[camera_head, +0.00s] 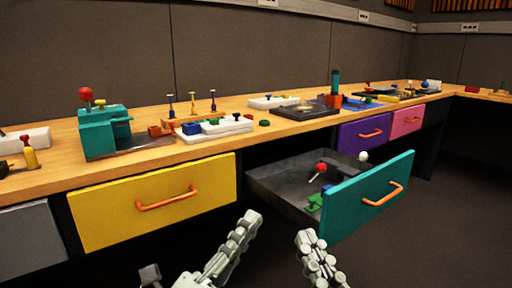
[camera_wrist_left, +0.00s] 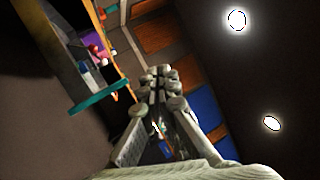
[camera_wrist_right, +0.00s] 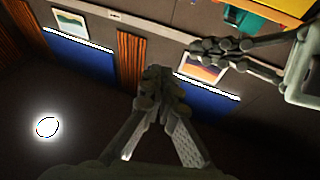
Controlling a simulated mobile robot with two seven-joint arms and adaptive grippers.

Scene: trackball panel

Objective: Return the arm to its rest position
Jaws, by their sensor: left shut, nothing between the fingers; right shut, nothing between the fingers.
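My left gripper (camera_head: 249,218) is at the bottom middle of the head view, in front of the desk and below the yellow drawer's right end. It is shut and empty; its fingers meet in the left wrist view (camera_wrist_left: 160,76). My right gripper (camera_head: 306,238) is just to its right, near the open teal drawer's front, apart from it. It is shut and empty, with fingers together in the right wrist view (camera_wrist_right: 156,76). The left gripper's fingers also show in the right wrist view (camera_wrist_right: 205,46). Neither gripper visibly touches anything.
The teal drawer (camera_head: 362,200) stands open, holding a red ball-topped piece (camera_head: 321,168), a white ball and a green piece. The yellow drawer (camera_head: 155,200), purple drawer (camera_head: 364,131) and pink drawer (camera_head: 406,119) look closed. The wooden desk (camera_head: 55,181) carries several devices. The floor at right is clear.

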